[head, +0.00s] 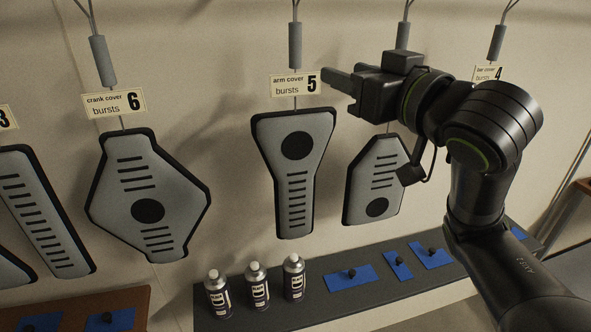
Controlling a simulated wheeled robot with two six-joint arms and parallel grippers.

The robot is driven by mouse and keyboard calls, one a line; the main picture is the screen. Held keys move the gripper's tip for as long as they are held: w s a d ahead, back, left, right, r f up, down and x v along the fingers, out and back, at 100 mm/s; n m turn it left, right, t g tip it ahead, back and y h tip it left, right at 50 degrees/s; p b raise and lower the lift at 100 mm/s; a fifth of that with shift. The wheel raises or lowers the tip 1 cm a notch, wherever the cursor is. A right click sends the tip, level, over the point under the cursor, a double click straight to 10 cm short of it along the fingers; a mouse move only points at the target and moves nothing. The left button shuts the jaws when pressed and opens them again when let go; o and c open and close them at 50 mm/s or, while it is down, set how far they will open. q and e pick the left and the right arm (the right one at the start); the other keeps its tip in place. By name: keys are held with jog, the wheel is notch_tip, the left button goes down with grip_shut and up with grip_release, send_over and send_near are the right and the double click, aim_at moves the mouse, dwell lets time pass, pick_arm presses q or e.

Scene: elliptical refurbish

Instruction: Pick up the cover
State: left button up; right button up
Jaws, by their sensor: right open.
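Several grey covers with dark rims, slots and a round dark hole hang along the wall from grey cylinders on wires. The arm cover (295,172) hangs in the middle under a label (295,83) reading "arm cover bursts 5". The crank cover (148,190) hangs to its left, under a label with a 6. Another cover (376,178) hangs to its right, its label hidden behind my gripper. My right gripper (336,82) is open and empty, beside the arm cover's label and above the covers. Whether it touches anything is unclear. My left gripper is out of view.
Below is a dark bench (330,308) with spray cans (256,287) and blue pads (350,277) bearing small dark knobs. A brown surface (140,300) with more blue pads lies at lower left. More covers (40,210) hang at far left.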

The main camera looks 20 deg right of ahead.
jog(key=w+p, duration=0.2)
jog(key=p, duration=0.4)
send_near(299, 54)
jog(key=x, duration=0.3)
jog(key=a+x, duration=0.1)
jog(key=x, duration=0.1)
jog(key=shift+w, duration=0.25)
jog(key=p+x, duration=0.2)
jog(key=x, duration=0.1)
jog(key=p+x, duration=0.1)
jog(key=shift+w+d, duration=0.25)
jog(key=shift+w, duration=0.2)
jog(key=shift+w+a+f, duration=0.1)
jog(key=shift+w+f, duration=0.05)
jog(key=shift+w, duration=0.25)
grip_shut()
